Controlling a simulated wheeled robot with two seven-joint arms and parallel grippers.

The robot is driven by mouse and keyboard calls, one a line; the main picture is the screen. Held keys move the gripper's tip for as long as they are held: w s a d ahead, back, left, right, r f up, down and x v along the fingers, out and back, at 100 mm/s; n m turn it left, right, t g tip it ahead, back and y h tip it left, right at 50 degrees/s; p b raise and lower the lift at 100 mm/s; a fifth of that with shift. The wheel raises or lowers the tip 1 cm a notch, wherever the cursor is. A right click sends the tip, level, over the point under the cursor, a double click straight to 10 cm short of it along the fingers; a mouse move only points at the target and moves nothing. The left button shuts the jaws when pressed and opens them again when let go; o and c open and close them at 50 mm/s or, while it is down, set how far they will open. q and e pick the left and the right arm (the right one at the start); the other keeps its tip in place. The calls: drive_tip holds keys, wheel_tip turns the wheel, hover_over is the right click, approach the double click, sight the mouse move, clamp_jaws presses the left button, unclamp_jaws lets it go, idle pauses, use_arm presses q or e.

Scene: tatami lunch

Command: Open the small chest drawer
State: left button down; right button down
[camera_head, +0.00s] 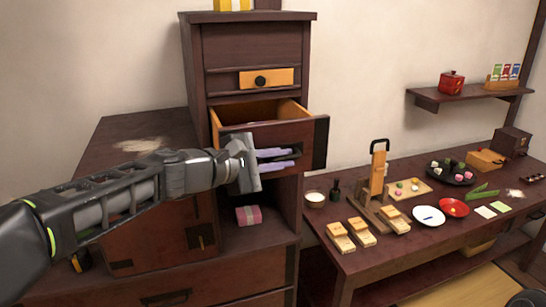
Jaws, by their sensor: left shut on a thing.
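The small chest drawer (312,138) is partly open in the tall dark wooden chest (252,45). Its front stands out from the chest and its pale inner wall shows above the front. My left gripper (283,159) reaches in from the left and is at the lower drawer front. Its fingers are shut on the dark drawer handle (298,153), which they partly hide. My right gripper is not in view.
Above is a small drawer with an orange panel and round knob (260,81). Below is an open compartment with a pink box (248,215). A low table (345,262) at the right holds wooden blocks, plates and food. A wall shelf (450,100) hangs above it.

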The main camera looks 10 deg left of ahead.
use_arm(q)
drive_tip(key=s+d, duration=0.2)
drive_tip(key=s, duration=0.1)
drive_tip(key=shift+s+f, duration=0.15)
drive_tip(key=shift+f, duration=0.05)
drive_tip(key=c, duration=1.8)
unclamp_jaws()
drive_tip(key=shift+r, duration=0.1)
drive_tip(key=shift+a, duration=0.1)
